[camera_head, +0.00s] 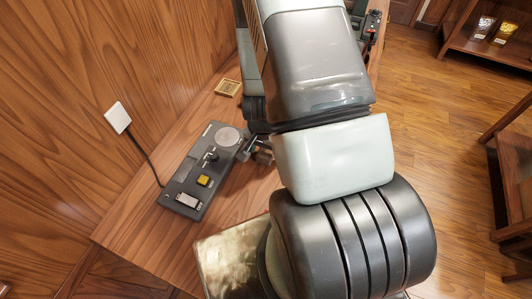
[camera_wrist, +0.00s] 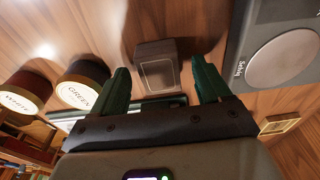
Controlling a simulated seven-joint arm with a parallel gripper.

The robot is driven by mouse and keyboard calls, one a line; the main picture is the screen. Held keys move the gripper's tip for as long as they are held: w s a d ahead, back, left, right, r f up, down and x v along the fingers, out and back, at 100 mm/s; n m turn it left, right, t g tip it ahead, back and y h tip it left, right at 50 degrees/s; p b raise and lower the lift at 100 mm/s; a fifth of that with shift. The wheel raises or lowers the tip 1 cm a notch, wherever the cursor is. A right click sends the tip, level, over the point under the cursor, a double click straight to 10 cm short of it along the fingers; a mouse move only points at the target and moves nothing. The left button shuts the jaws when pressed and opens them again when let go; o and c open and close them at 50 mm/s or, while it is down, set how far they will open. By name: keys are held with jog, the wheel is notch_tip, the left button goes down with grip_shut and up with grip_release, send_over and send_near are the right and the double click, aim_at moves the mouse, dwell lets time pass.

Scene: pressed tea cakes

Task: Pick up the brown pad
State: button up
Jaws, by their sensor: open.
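A dark grey-brown squarish block (camera_wrist: 156,66) with a pale outlined face stands on the wooden table in the wrist view. It is the thing that best fits the brown pad, though its colour is dull. My gripper (camera_wrist: 161,63) has its two green fingers apart, one on each side of the block in the picture. I cannot tell whether the fingers are level with it or short of it, and no contact shows. In the head view, my gripper (camera_head: 259,152) is small beside the device, and my arm hides much of the table.
A grey device (camera_head: 188,166) with a round plate, knob and yellow button lies close left of my gripper; its plate end shows in the wrist view (camera_wrist: 246,65). A small gold square (camera_head: 228,88) lies behind. Round containers labelled GREEN (camera_wrist: 82,82) and WHITE (camera_wrist: 24,90) stand nearby.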

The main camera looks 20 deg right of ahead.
jog(key=shift+c, duration=0.2)
jog(key=c, duration=1.2)
jog(key=shift+r, duration=0.15)
notch_tip(320, 180, up, 10)
jog(key=shift+f, duration=0.1)
